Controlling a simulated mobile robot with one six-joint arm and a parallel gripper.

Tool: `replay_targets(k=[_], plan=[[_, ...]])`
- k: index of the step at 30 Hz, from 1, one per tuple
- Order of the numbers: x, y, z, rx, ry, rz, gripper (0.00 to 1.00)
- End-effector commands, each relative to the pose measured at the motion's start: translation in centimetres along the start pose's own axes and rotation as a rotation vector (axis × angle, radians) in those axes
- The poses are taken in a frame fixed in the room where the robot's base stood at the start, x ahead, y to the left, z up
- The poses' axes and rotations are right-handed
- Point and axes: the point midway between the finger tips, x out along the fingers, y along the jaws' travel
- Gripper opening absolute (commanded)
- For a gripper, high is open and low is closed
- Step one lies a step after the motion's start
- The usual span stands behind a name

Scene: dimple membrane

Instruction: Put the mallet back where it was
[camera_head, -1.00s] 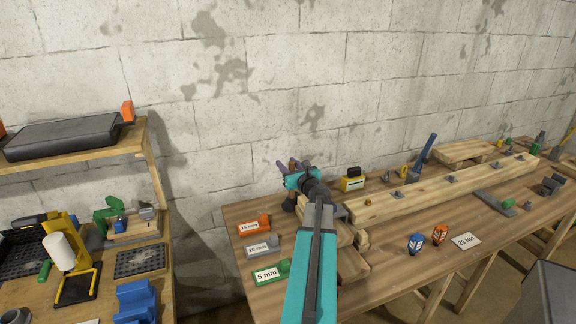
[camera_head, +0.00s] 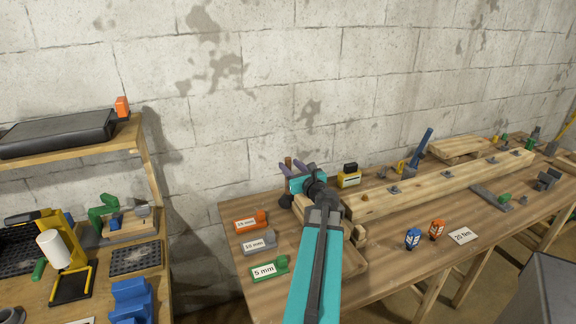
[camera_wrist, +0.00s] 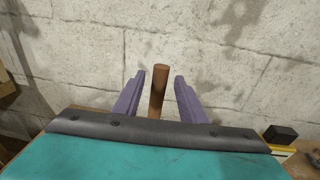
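The mallet's brown wooden handle (camera_wrist: 157,92) stands roughly upright between my two purple fingers in the wrist view. A gap shows on each side of it. My gripper (camera_wrist: 159,88) is open around the handle and not closed on it. In the head view my gripper (camera_head: 294,168) is over the left end of the long workbench, near the wall. The handle top (camera_head: 288,161) shows by the fingers. A dark rounded part (camera_head: 286,201), probably the mallet head, shows low beside my gripper at the bench. The lower handle is hidden.
Orange, grey and green labelled blocks (camera_head: 252,222) lie at the bench's left end. A long timber beam (camera_head: 440,184) lies to the right. A yellow-and-black item (camera_head: 348,176) stands close right of my gripper. The block wall is just behind.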

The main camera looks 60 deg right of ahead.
Motion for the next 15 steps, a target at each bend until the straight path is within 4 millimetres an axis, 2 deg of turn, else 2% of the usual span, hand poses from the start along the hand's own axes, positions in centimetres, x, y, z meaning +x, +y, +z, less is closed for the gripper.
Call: replay_targets(k=[6, 15], plan=[[-2.7, 0.1, -0.1, -0.001, 0.000, -0.001, 0.38], [-5.3, 0.1, 0.0, 0.000, -0.001, -0.001, 0.38]])
